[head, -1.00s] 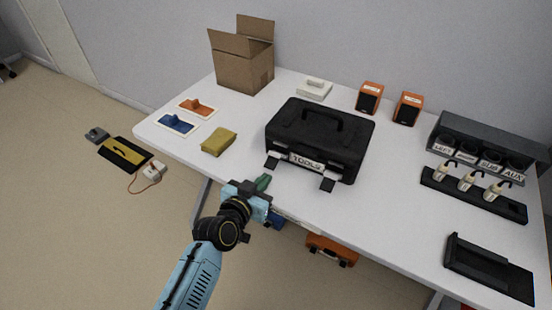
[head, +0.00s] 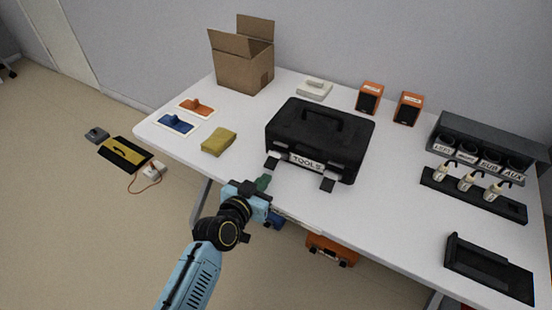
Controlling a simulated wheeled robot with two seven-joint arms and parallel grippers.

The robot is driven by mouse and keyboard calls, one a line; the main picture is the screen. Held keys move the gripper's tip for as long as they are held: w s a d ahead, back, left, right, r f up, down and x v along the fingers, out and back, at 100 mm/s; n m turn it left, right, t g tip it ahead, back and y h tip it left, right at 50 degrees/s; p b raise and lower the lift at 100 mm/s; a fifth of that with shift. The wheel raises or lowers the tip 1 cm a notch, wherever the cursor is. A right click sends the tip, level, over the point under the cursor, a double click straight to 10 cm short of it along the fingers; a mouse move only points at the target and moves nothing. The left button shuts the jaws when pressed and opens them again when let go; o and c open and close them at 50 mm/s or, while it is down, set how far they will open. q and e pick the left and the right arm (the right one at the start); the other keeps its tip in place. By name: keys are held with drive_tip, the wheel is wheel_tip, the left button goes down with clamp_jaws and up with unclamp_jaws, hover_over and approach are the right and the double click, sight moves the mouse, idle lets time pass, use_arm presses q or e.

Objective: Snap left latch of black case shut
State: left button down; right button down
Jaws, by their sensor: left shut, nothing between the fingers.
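The black case (head: 318,135) stands with its lid closed on the white table, its handle on top and a "TOOLS" label (head: 306,161) on its front. Its left latch (head: 272,162) and right latch (head: 328,184) stick out from the front, both flaps hanging away from the body. My left gripper (head: 264,182) is shut and empty, with green fingertips at the table's front edge. It is just in front of and below the left latch, apart from it. My right gripper is not in view.
A yellow sponge-like block (head: 218,141) lies left of the case. A cardboard box (head: 242,65) and two orange speakers (head: 369,97) stand behind. A grey socket panel (head: 483,146) and black plug rack (head: 473,194) are right. An orange case (head: 331,249) sits below the table.

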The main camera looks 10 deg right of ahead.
use_arm(q)
drive_tip(key=shift+w+d+r, duration=0.25)
drive_tip(key=shift+w+d, duration=0.15)
drive_tip(key=shift+w, duration=0.2)
drive_tip(key=shift+w+d+r, duration=0.25)
drive_tip(key=shift+w+d, duration=0.1)
drive_tip(key=shift+w, duration=0.2)
idle(0.6)
drive_tip(key=shift+f+p+v, duration=0.15)
drive_tip(key=shift+p+v, duration=0.3)
drive_tip(key=shift+v, duration=0.2)
drive_tip(key=shift+f+p+v, duration=0.15)
drive_tip(key=shift+p+v, duration=0.25)
drive_tip(key=shift+v, duration=0.2)
drive_tip(key=p+v, duration=0.1)
drive_tip(key=v, duration=0.1)
drive_tip(key=f+p+v, duration=0.1)
drive_tip(key=v, duration=0.1)
drive_tip(key=shift+s+a, duration=0.2)
drive_tip(key=shift+s, duration=0.1)
